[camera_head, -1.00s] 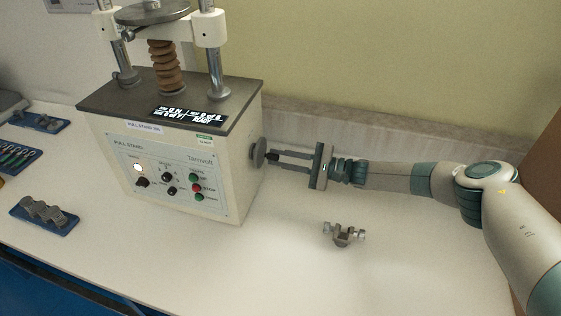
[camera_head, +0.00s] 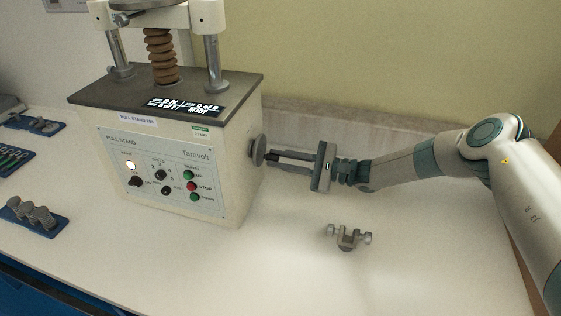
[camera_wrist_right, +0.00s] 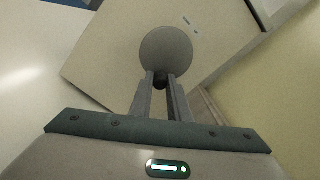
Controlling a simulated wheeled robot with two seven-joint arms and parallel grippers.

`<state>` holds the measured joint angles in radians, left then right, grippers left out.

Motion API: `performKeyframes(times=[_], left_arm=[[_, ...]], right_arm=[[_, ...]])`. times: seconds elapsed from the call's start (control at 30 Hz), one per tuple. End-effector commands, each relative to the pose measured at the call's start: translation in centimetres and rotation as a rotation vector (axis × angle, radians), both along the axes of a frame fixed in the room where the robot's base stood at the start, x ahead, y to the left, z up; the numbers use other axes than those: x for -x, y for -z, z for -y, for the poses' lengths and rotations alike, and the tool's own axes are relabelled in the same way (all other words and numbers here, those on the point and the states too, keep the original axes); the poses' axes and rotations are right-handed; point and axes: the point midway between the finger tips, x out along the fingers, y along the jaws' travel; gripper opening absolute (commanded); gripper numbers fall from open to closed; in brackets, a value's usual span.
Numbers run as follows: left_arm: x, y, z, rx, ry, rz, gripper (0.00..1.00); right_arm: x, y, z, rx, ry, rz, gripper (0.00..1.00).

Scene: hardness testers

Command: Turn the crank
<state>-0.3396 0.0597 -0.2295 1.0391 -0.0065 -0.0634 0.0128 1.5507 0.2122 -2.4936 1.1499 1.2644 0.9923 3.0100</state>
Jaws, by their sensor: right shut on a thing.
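The crank is a grey disc (camera_head: 258,150) with a small dark handle (camera_head: 272,156) on the right side of the pull stand (camera_head: 228,195). My right gripper (camera_head: 276,157) comes in from the right, and its fingers are shut on the dark handle. In the right wrist view the disc (camera_wrist_right: 166,52) faces the camera, and the dark handle (camera_wrist_right: 160,80) sits between the fingertips (camera_wrist_right: 160,78) at the disc's lower edge. My left gripper is not in view.
A small metal clamp (camera_head: 348,237) lies on the white bench in front of my right arm. Blue trays with parts (camera_head: 35,215) lie left of the stand. A yellow wall (camera_head: 380,60) rises behind.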

Motion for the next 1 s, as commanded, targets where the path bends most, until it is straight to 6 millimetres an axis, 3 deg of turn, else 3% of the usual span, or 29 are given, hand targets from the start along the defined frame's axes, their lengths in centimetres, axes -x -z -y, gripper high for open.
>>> performKeyframes(times=[0.23, 0.27, 0.33, 0.77, 1.0], left_arm=[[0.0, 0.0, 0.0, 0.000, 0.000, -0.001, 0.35], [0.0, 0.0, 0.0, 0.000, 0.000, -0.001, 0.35], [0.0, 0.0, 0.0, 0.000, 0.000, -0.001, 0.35], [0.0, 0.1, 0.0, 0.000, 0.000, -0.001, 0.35], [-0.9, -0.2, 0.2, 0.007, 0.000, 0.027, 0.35]], right_arm=[[0.0, -0.1, -0.1, -0.002, -0.002, 0.000, 0.00], [0.0, -0.1, -0.1, -0.002, -0.002, 0.000, 0.18], [0.0, -0.1, -0.1, -0.002, -0.002, 0.001, 0.35], [0.0, 0.0, 0.3, -0.001, 0.000, 0.001, 0.35], [0.4, 0.1, 2.4, -0.001, 0.002, 0.000, 0.35]])
